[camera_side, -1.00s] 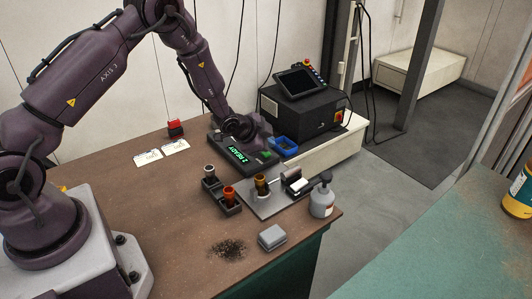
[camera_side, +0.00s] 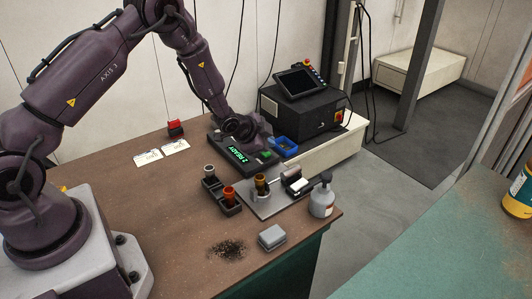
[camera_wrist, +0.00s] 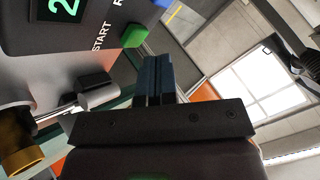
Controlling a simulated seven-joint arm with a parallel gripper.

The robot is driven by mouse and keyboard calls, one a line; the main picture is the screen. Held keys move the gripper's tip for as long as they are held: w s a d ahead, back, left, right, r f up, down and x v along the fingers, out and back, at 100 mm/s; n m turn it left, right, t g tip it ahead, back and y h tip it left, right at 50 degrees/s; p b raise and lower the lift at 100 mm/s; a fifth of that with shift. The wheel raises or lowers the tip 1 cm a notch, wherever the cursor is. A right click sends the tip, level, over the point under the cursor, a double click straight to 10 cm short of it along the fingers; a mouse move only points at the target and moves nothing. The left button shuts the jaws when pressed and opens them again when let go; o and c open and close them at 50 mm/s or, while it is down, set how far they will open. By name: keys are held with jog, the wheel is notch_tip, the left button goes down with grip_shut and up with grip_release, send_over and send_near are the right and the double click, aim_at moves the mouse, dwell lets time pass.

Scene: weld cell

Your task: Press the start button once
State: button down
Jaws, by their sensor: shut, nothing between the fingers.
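The green start button (camera_side: 266,154) sits on the right end of a dark control panel (camera_side: 216,139), whose green display reads "2 READY". In the wrist view the green button (camera_wrist: 134,36) stands beside the START lettering, just to the left of my fingertips. My gripper (camera_wrist: 154,62) is shut and empty, its two dark fingers pressed together. The fingertips look close to the button, but I cannot tell whether they touch it. In the side view my wrist hangs over the panel and the fingertips are not clearly visible.
A blue tray (camera_side: 285,146) lies just right of the panel. In front stand a fixture plate (camera_side: 258,207) with an amber part, a dark two-cup holder (camera_side: 229,209) and a spray bottle (camera_side: 322,200). A red box (camera_side: 176,128) stands behind. The brown table's left middle is clear.

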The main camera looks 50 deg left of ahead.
aim_at(266, 154)
jog(key=shift+f, duration=0.2)
jog(key=shift+f, duration=0.25)
jog(key=shift+f, duration=0.45)
dwell(0.8)
jog(key=shift+r, duration=0.9)
jog(key=shift+r, duration=2.5)
